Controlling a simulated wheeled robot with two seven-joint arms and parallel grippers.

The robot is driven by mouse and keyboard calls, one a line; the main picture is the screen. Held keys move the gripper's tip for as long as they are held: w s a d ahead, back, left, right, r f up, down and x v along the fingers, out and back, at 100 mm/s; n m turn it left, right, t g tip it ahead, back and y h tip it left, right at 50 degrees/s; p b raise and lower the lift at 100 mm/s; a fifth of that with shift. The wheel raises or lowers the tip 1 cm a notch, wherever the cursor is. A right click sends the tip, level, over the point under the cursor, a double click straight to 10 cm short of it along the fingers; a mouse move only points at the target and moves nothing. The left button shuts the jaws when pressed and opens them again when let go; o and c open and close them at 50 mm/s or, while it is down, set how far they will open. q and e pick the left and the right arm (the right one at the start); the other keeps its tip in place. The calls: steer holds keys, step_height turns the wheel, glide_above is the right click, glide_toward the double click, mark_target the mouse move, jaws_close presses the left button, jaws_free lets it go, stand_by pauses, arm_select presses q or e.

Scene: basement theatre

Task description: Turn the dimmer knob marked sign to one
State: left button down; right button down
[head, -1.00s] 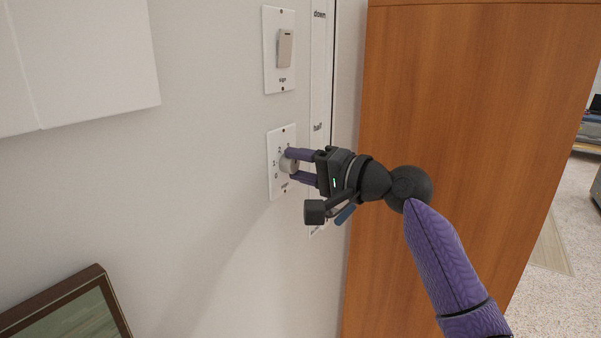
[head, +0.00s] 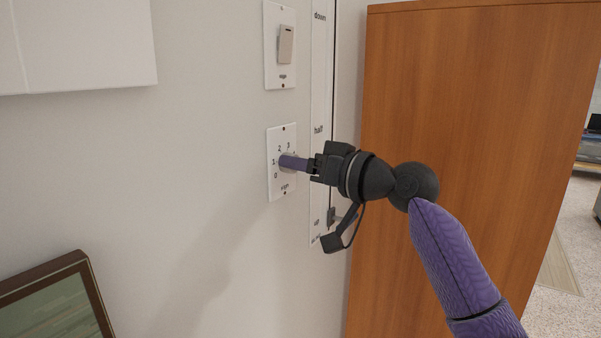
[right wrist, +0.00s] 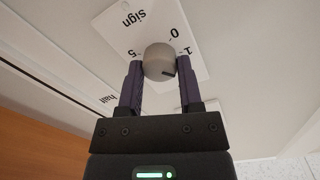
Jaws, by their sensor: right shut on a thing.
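The dimmer knob (right wrist: 157,60) is a grey round knob on a white wall plate labelled "sign" (right wrist: 128,34). The plate also shows in the head view (head: 274,190), with numbers around the middle. My right gripper (right wrist: 157,72) is shut on the knob, one finger on each side. In the right wrist view, the knob's dark pointer mark aims to the lower right, past the 1 and towards the right finger. In the head view, the purple fingers of the right gripper (head: 283,161) hide the knob. My left gripper is not in view.
A switch plate (head: 271,78) with a rocker is above the dimmer. A tall strip with a slider, marked "down" and "half" (head: 319,100), is just right of it. A wooden cabinet (head: 450,90) stands at the right. A framed picture (head: 50,300) is lower left.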

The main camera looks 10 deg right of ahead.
steer(key=shift+f+n+b, duration=0.15)
steer(key=shift+n+b, duration=0.4)
steer(key=shift+n, duration=1.1)
steer(key=shift+f+n+b, duration=0.1)
steer(key=shift+n+b, duration=0.4)
steer(key=shift+n, duration=1.15)
steer(key=c, duration=0.6)
jaws_free()
steer(key=o, duration=0.3)
steer(key=shift+r, duration=0.15)
steer(key=shift+o, duration=0.2)
steer(key=shift+s, duration=0.1)
